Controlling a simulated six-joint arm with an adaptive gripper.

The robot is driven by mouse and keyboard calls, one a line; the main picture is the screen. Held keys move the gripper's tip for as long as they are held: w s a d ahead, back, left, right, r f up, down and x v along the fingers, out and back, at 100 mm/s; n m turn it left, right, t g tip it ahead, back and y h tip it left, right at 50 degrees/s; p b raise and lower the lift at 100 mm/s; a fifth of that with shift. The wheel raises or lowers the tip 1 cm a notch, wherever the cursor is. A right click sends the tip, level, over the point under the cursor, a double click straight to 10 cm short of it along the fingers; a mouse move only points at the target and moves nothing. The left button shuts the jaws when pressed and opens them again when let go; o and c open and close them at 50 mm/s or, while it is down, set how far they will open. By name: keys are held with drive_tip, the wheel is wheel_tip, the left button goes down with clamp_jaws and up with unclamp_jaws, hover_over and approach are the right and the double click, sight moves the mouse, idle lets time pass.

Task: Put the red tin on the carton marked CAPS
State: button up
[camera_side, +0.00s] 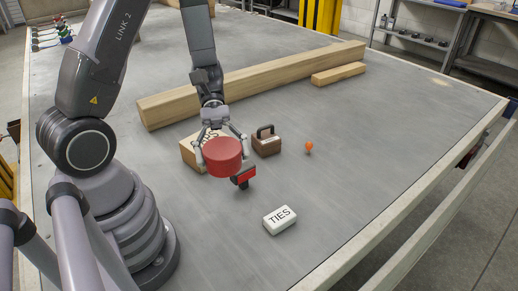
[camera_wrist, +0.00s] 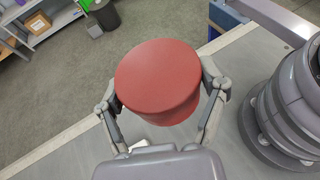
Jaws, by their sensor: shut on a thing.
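The red tin (camera_side: 222,156) is a short, wide cylinder between the fingers of my gripper (camera_side: 221,160). My gripper is shut on its sides. In the wrist view the tin (camera_wrist: 160,80) fills the middle, with a finger on each side. The tan carton (camera_side: 187,157) stands on the table, just behind and left of the tin in the side view. My gripper and the tin hide part of its dark lettering, of which only the end shows clearly. The tin appears held above the table; its exact height over it cannot be told.
A red and black object (camera_side: 244,177) is just right of and below the tin. A brown box with a handle (camera_side: 267,145), an orange-topped piece (camera_side: 309,148) and a white TIES block (camera_side: 280,220) stand nearby. A long wooden beam (camera_side: 260,85) lies behind. The right front table is clear.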

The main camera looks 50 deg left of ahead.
drive_tip(key=s+a+m+g+y, duration=0.9)
drive_tip(key=a+m+y, duration=0.2)
drive_tip(key=m+y, duration=0.15)
drive_tip(key=m+t+y, duration=0.9)
drive_tip(key=m+y, duration=0.4)
drive_tip(key=m, duration=0.2)
hover_over(213, 136)
drive_tip(key=shift+n, duration=0.25)
drive_tip(key=f, duration=1.2)
drive_tip(key=shift+s+d+f, duration=0.25)
drive_tip(key=shift+s+f, duration=0.1)
drive_tip(key=shift+s, duration=0.05)
drive_tip(key=shift+w+a+f, duration=0.25)
drive_tip(key=shift+w+f, duration=0.1)
drive_tip(key=shift+f, duration=0.25)
drive_tip(key=shift+w+f+h, duration=0.1)
drive_tip(key=shift+f+h, duration=0.15)
drive_tip(key=shift+f, duration=1.3)
